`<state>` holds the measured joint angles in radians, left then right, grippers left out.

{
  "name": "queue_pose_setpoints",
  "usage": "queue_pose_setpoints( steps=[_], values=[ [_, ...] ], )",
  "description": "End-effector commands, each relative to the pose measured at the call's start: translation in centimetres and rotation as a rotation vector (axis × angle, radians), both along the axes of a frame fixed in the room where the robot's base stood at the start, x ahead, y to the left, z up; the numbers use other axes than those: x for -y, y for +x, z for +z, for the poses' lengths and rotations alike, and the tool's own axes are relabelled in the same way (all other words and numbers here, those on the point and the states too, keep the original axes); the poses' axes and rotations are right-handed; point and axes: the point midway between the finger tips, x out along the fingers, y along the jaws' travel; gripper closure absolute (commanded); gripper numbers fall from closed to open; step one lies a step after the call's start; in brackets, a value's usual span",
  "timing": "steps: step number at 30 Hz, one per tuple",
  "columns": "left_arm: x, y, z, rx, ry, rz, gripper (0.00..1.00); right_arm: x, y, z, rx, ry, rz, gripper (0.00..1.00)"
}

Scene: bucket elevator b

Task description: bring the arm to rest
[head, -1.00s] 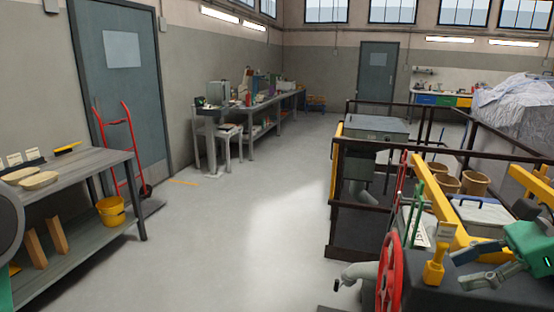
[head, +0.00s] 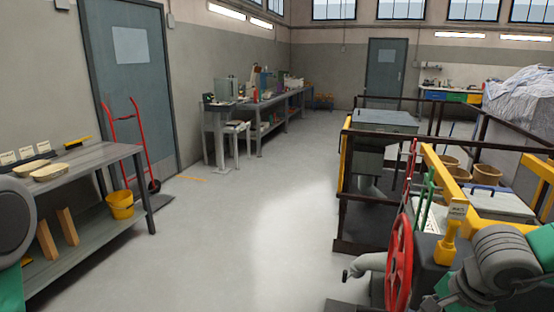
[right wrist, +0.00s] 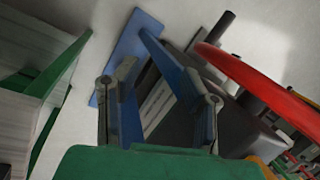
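My right arm shows at the lower right of the head view as grey, ribbed links with green parts. Its fingers cannot be made out there. In the right wrist view my right gripper (right wrist: 158,92) has its green palm at the bottom. Its two fingers stand apart, with nothing seen held between them. Behind them are a grey block with a pale label and the white floor. The red handwheel (head: 399,262) is just left of the right arm; its rim (right wrist: 255,75) also crosses the right wrist view. My left gripper is out of view; only parts of my left arm show at the left edge.
A dark-railed frame (head: 352,215) and a yellow beam (head: 438,172) stand close to my right arm. A yellow tagged handle (head: 447,248) is beside it. A workbench (head: 100,157) with a yellow bucket (head: 120,204) is at left. The middle floor is clear.

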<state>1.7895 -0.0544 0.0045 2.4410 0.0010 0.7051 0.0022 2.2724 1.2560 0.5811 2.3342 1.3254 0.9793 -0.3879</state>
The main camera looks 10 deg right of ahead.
Motion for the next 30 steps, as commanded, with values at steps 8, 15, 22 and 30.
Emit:
queue_pose_setpoints(
  steps=[8, 15, 22, 30],
  values=[
    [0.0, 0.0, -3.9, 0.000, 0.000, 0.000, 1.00, -2.2, -2.4, -11.9, 0.016, -0.341, 0.484, 0.62],
    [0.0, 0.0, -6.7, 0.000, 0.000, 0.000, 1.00, -5.3, -7.1, -20.4, 0.018, -0.451, 0.998, 0.62],
    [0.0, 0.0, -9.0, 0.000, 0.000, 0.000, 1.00, -7.5, -13.6, -26.4, -0.019, -0.412, 1.474, 0.62],
    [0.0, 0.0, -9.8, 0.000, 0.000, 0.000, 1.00, -8.0, -17.4, -28.4, -0.051, -0.351, 1.710, 0.62]
  ],
)
